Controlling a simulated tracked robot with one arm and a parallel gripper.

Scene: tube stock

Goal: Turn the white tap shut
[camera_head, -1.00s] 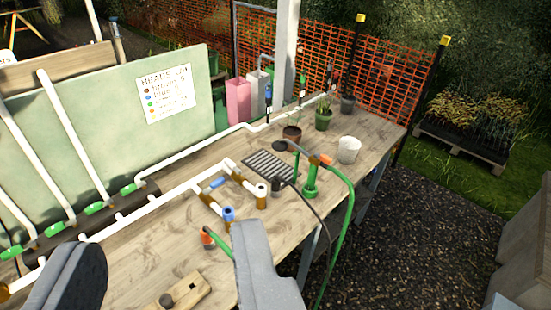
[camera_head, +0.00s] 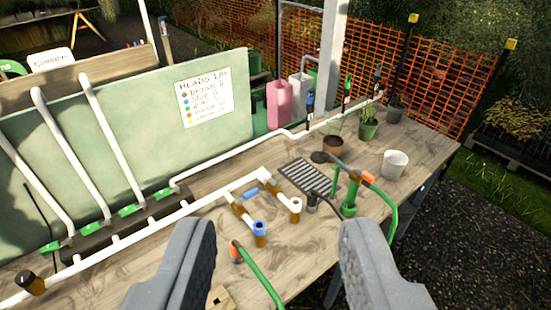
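My gripper (camera_head: 275,230) is open and empty. Its two grey fingers stand wide apart at the bottom of the picture, in front of the bench. A white pipe (camera_head: 235,155) runs along the back of the wooden bench (camera_head: 330,225). Small upright tap-like fittings stand along its far end: one with blue (camera_head: 310,99), one with green (camera_head: 347,90) and a dark one (camera_head: 378,72). They are well beyond my fingers and small in view. I cannot tell which part is the white tap, nor how its handle is turned.
White pipework with a blue-topped end (camera_head: 260,229) and an orange-ended green hose (camera_head: 262,278) lie near my fingers. A drain grate (camera_head: 302,174), green stand pipe (camera_head: 350,194), white pot (camera_head: 394,164) and plant pots stand farther right. A green board (camera_head: 215,125) rises behind the bench.

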